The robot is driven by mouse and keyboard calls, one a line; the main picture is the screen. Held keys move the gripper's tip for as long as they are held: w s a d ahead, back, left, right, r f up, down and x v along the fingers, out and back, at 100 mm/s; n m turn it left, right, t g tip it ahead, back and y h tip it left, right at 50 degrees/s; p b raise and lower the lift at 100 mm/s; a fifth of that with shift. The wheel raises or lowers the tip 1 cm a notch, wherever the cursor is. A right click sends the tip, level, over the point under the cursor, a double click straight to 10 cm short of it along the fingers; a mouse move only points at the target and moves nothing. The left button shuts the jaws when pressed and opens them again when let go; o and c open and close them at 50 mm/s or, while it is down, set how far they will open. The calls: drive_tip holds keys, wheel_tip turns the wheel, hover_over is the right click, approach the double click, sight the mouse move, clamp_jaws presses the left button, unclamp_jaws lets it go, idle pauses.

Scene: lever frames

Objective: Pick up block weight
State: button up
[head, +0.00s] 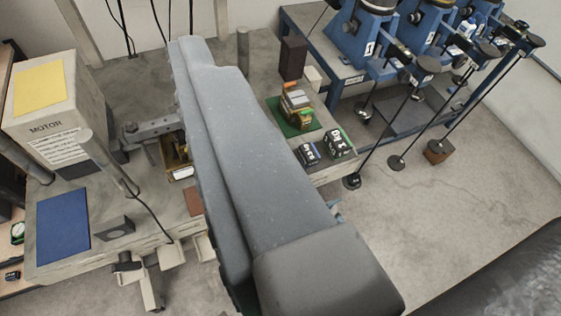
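Several small blocks could be the block weight, and I cannot tell which one is meant. A dark brown upright block (292,58) stands on the grey bench, right of my grey arm. In front of it a stack of small coloured pieces (296,104) stands on a green mat (289,126). Two black labelled blocks, one on the left (309,153) and one on the right (338,142), sit near the bench's front edge. A brown block (438,151) is at the floor below the lever frames. I do not make out my gripper's fingers.
Blue lever frames (371,42) with long thin rods stand at upper right. A box marked MOTOR (57,120) with a yellow top and a blue mat (63,225) are at left. My arm hides the middle of the bench. The floor (460,215) at right is mostly clear.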

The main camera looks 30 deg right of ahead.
drive_tip(key=w+d+f+g+h, duration=0.1)
drive_tip(key=w+d+f, duration=0.3)
drive_tip(key=d+f, duration=0.4)
drive_tip(key=w+d+f+g, duration=0.1)
drive_tip(key=w+d+f, duration=0.4)
drive_tip(key=f, duration=0.4)
drive_tip(key=w+d+f+y+b, duration=0.1)
drive_tip(key=d+f, duration=0.3)
drive_tip(key=f, duration=0.9)
drive_tip(key=w+d+f+b, duration=0.1)
drive_tip(key=d+f, duration=0.3)
drive_tip(key=f, duration=0.9)
drive_tip(key=shift+a+b+x, duration=0.15)
drive_tip(key=shift+x, duration=1.85)
drive_tip(key=shift+a+b+x, duration=0.1)
drive_tip(key=shift+a+x, duration=0.1)
drive_tip(key=shift+x, duration=1.8)
drive_tip(key=shift+a+b+x, duration=0.15)
drive_tip(key=shift+x, duration=1.85)
drive_tip(key=shift+w+f, duration=0.3)
drive_tip(key=shift+w, duration=0.4)
